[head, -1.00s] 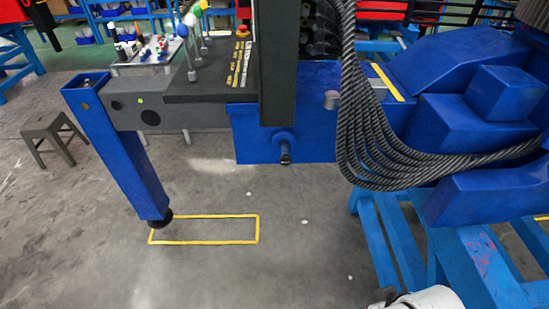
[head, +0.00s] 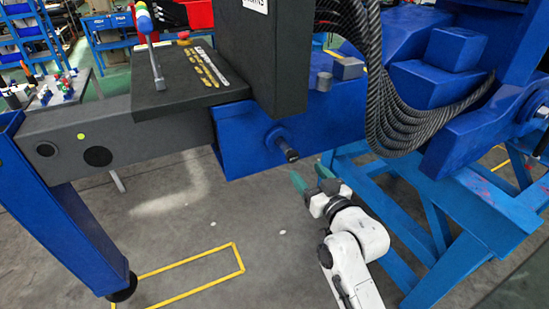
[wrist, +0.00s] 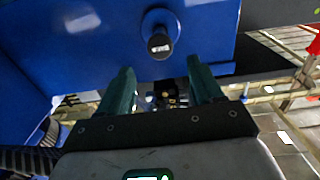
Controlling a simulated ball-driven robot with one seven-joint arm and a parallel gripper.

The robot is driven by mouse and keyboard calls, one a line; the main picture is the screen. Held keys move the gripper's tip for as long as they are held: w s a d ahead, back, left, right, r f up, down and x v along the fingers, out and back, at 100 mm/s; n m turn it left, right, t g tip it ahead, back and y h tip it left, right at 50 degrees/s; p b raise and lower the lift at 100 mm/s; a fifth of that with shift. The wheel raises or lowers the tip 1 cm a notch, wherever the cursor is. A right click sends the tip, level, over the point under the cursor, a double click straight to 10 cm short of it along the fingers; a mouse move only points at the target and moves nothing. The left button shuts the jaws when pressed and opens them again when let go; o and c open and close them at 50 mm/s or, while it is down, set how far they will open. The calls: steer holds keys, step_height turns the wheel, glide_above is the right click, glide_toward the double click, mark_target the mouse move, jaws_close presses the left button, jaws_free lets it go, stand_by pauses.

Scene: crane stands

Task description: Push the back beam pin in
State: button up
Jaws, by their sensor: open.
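A dark round pin (head: 286,146) with a blue collar sticks out of the side face of the blue beam housing (head: 238,150), where the grey beam (head: 125,135) enters. In the wrist view the pin (wrist: 159,45) points towards the camera, at the top centre. My gripper (head: 311,176) is open and empty, with its green fingers just below and right of the pin in the head view. In the wrist view the pin is just beyond and above the gap between the fingertips (wrist: 161,72). I see no contact. How deep the pin sits is hidden.
A bundle of black cables (head: 385,95) hangs above and right of my gripper. A blue stand frame (head: 430,225) is close on the right. A blue leg (head: 75,225) stands at the left. The floor inside the yellow outline (head: 190,290) is clear.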

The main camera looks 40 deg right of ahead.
mark_target(294, 157)
steer(key=p+x, duration=0.1)
steer(key=x, duration=0.9)
steer(key=shift+w+p, duration=0.3)
steer(key=shift+p, duration=0.05)
jaws_close()
